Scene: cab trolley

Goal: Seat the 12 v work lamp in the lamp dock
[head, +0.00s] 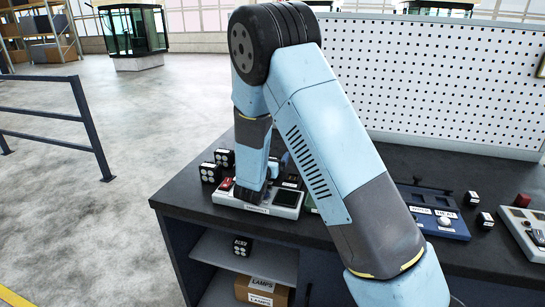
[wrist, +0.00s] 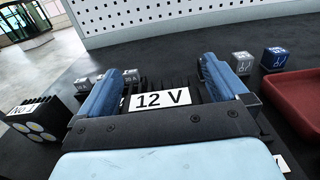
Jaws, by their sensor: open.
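The 12 V work lamp (wrist: 178,82), a dark finned block with a white "12 V" label, lies between the fingers of my gripper (wrist: 168,70) in the wrist view. The two blue fingers are open, one on each side of it. Whether they touch it is hard to tell, and its lower part is hidden by my gripper. In the head view my arm covers the lamp and most of my gripper, which is low over the bench beside a pale grey unit (head: 287,198). I cannot identify the lamp dock for certain.
Another labelled lamp (wrist: 33,120) stands left of my gripper. Small grey and blue blocks (wrist: 274,58) and a red tray (wrist: 296,92) are to the right. A pegboard (head: 440,75) backs the bench.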

